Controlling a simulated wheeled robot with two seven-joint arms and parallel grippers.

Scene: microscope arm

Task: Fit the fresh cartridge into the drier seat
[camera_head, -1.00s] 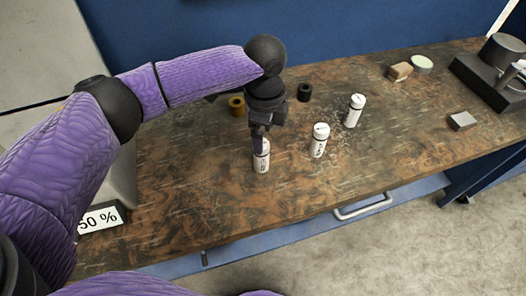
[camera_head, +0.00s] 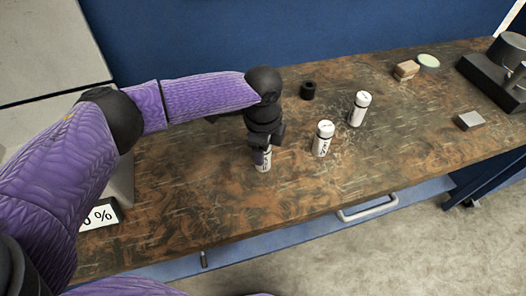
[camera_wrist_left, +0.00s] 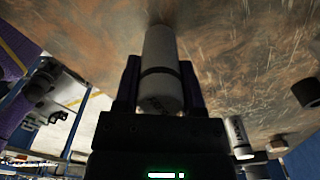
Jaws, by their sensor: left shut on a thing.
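A white cartridge with dark lettering (camera_head: 264,164) stands upright, apparently on the brown bench. My left gripper (camera_head: 262,150) comes down on it from above and is shut on its upper part. The left wrist view shows this cartridge (camera_wrist_left: 158,58) between the two fingers, with a dark band round it. Two similar white cartridges stand to the right, a nearer one (camera_head: 322,140) and a farther one (camera_head: 359,109). I cannot tell which is the fresh one, and I cannot make out the drier seat. My right gripper is not in view.
A black ring (camera_head: 308,90) lies behind the cartridges. A small metal block (camera_head: 469,121), a brown block (camera_head: 406,70), a pale green disc (camera_head: 428,61) and a dark machine (camera_head: 490,80) are at right. A percent sign display (camera_head: 100,215) stands at left. The front middle is clear.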

